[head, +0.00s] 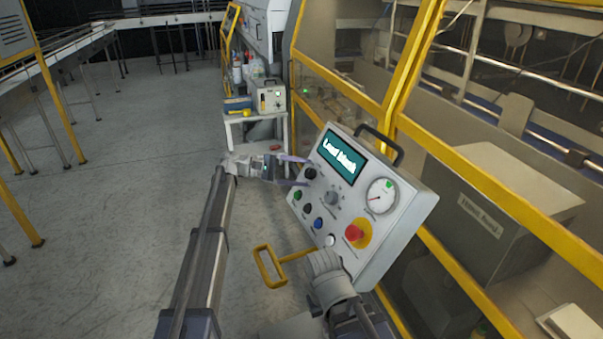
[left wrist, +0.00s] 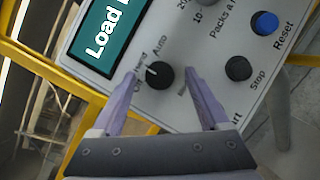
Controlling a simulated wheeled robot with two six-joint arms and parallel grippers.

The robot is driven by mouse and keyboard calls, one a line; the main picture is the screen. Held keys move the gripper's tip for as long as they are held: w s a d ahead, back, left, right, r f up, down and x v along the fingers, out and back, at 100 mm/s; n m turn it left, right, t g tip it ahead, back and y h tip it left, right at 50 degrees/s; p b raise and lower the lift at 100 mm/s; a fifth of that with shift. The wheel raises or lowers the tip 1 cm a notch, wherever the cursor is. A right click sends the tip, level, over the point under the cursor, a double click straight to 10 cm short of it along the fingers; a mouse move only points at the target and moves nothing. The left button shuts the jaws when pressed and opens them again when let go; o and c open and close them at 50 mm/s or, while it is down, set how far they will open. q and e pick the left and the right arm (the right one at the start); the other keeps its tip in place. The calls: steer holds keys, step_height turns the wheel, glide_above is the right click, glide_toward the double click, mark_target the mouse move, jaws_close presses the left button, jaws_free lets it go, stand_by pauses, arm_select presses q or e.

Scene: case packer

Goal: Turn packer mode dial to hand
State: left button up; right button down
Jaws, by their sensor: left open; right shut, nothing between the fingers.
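The control panel (head: 330,205) is a pale box with a teal display. Its black mode dial (head: 311,174) sits just below the display. In the left wrist view the dial (left wrist: 160,75) has a white pointer mark aimed up-left, beside small labels. "Auto" is readable; the labels by the left finger are partly covered. My left gripper (head: 304,171) is open, with its purple fingers on either side of the dial; I cannot tell whether they touch it. My right gripper (head: 323,262) is shut and empty by the panel's lower edge, its fingertips hard to make out.
A red emergency button (head: 354,232), a grey knob (head: 332,198), a gauge (head: 381,196) and several push buttons share the panel. A yellow handle (head: 268,266) juts out below it. Yellow-framed guarding stands behind. Open floor lies to the left.

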arm_select(q)
steer(key=a+r+p, duration=0.1)
steer(key=a, duration=0.6)
steer(key=shift+a, duration=0.2)
steer(key=shift+s+r, duration=0.1)
